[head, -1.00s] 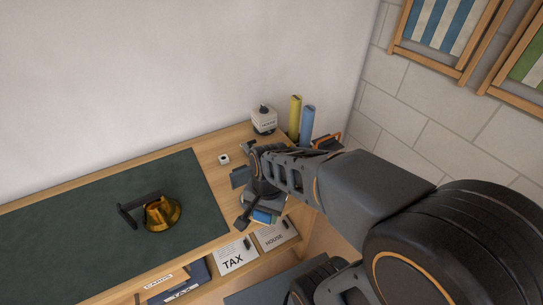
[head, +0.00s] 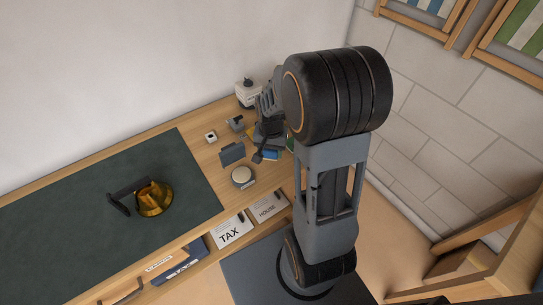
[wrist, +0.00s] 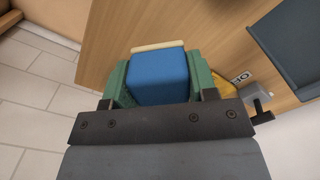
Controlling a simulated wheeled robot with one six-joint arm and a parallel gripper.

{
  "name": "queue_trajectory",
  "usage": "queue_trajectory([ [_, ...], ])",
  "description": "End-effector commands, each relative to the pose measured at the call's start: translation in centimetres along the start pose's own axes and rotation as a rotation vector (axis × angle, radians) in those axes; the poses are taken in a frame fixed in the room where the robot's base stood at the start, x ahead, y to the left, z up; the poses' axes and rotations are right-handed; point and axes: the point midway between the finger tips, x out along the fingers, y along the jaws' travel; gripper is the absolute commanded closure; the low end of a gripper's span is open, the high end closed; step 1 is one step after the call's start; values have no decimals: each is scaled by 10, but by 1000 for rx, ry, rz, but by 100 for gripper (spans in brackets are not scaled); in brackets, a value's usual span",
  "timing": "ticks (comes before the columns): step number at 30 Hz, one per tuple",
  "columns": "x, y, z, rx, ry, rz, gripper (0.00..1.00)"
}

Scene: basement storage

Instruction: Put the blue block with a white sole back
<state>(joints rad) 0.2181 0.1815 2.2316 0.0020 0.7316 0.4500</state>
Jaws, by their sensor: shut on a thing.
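In the wrist view the blue block (wrist: 158,76) sits between the green pads of my gripper (wrist: 160,82), which is shut on it. Its pale sole (wrist: 158,46) faces away from the wrist, over the wooden top (wrist: 108,52). In the head view a small part of the blue block (head: 271,154) shows by my gripper (head: 273,148), at the right end of the desk. My arm hides much of the gripper there. I cannot tell whether the block touches the wood.
A yellow lettered piece (wrist: 231,86) lies close beside the gripper. A round pale-topped tin (head: 243,176), a dark block (head: 232,153), a small white cube (head: 210,136) and a white jar (head: 248,94) stand nearby. A brass object (head: 154,199) is on the dark mat (head: 60,240).

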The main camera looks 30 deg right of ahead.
Motion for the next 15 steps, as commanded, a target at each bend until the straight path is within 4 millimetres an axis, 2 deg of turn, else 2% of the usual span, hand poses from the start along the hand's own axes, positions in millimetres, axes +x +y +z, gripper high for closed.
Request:
queue_trajectory([
  [8, 11, 1, -9, 2, -1, 0, 67],
  [15, 39, 1, -11, 1, -3, 1, 67],
])
